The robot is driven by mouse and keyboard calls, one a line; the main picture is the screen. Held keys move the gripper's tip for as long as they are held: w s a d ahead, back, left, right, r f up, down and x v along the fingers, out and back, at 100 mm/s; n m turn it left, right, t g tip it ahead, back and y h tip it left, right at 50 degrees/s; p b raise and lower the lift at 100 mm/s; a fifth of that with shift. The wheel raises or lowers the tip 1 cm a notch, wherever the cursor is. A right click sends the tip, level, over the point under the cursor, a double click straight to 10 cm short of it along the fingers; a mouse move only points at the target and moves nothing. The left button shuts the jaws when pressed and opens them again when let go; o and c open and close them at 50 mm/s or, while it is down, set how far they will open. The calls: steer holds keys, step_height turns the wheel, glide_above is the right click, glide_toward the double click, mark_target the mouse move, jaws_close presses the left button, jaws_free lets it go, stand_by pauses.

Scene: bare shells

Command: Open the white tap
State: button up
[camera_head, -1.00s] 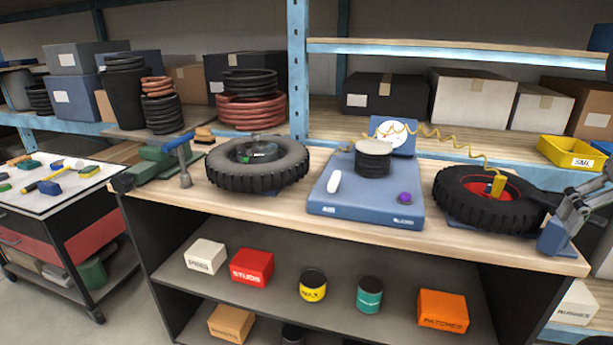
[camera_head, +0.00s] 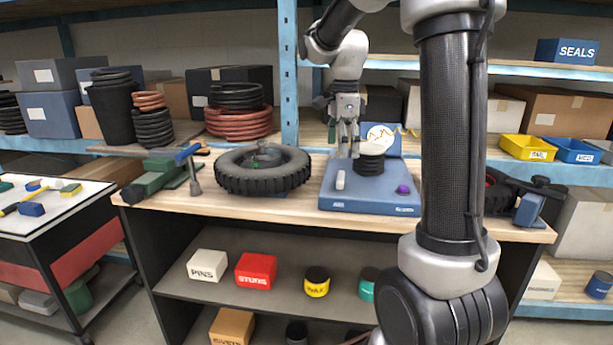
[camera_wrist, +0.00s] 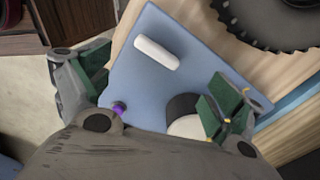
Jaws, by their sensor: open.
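The white tap is a white rounded bar (camera_head: 340,180) on the left part of a blue flat unit (camera_head: 365,205) on the bench. In the wrist view the white tap (camera_wrist: 157,54) lies beyond the gap between my fingers, slanted across the blue top. My gripper (camera_head: 344,150) points down above the unit, close to the tap in the picture and apart from it.
A black ribbed cylinder (camera_head: 370,166) with a pale top and a gauge panel (camera_head: 382,138) stand on the unit. A tyre (camera_head: 262,172) lies to the left, beside a green vice (camera_head: 160,172). My arm hides much of the bench's right side.

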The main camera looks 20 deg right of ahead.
mark_target(341, 175)
steer(key=shift+a+m, duration=0.15)
steer(key=shift+m, duration=1.45)
steer(key=shift+s+f, duration=0.1)
steer(key=shift+f, duration=0.05)
step_height(341, 175, down, 8)
steer(key=shift+r, duration=0.25)
steer(key=c, duration=1)
